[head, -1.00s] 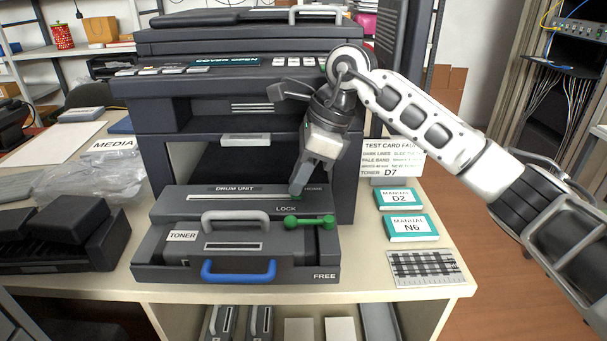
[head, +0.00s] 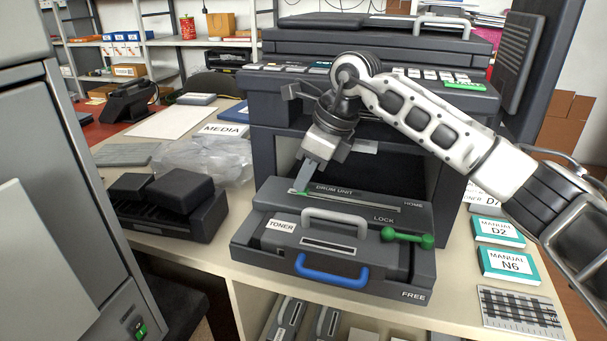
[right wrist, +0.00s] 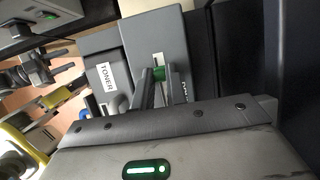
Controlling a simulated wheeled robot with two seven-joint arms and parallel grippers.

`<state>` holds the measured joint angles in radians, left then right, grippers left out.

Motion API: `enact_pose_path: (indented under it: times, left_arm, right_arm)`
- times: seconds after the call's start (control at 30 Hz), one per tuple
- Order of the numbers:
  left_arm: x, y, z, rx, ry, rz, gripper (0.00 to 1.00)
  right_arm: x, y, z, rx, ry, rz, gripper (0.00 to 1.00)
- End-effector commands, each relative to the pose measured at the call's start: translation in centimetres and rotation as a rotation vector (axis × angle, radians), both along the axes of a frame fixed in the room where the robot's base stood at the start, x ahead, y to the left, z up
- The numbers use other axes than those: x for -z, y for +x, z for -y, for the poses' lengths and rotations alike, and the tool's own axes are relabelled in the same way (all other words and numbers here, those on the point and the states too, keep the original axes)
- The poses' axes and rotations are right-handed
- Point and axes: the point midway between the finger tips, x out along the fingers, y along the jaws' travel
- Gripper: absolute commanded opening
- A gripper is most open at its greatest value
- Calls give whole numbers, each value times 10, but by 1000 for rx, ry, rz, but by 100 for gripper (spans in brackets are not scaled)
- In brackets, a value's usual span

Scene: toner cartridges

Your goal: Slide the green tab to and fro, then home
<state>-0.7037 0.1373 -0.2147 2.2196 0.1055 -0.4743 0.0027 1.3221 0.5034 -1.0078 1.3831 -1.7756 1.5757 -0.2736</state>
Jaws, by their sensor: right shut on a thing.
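The green tab (head: 298,193) is at the left end of the pale slot in the drum unit (head: 425,215), away from the HOME label at the slot's right end. My right gripper (head: 304,187) reaches down over it and is shut on it. In the right wrist view, the tab (right wrist: 158,73) shows between the two fingers, partly hidden by them.
Below the slot, the toner cartridge (head: 290,236) has a grey handle and a blue handle (head: 331,273). The open printer (head: 270,135) stands close behind.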

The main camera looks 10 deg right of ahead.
Motion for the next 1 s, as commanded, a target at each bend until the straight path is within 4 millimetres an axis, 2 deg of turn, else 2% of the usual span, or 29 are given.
enact_pose_path:
  times: [0.23, 0.27, 0.33, 0.6, 0.73, 0.87, 1.0]
  left_arm:
    - [-2, 0, 0, 0, -1, 4, 36]
    - [-2, 0, 0, 0, -1, 4, 36]
    - [-2, 1, 0, 0, -1, 4, 36]
    - [-2, 0, 0, 0, -1, 4, 36]
    - [-2, 0, 0, 0, -2, 4, 36]
    - [-1, 0, 0, 0, -2, 3, 36]
    - [-1, 0, 0, 0, -2, 3, 36]
  right_arm:
    - [-2, 1, -4, -5, 6, 7, 0]
    - [-2, 1, -5, -5, 7, 8, 17]
    - [-2, 1, -5, -6, 7, 8, 36]
    - [-1, 1, -3, -5, 4, 5, 36]
    - [-8, 0, 0, -4, 2, 6, 36]
    - [-27, -4, 6, -5, 3, 9, 36]
    - [-59, -10, 17, -4, 4, 12, 36]
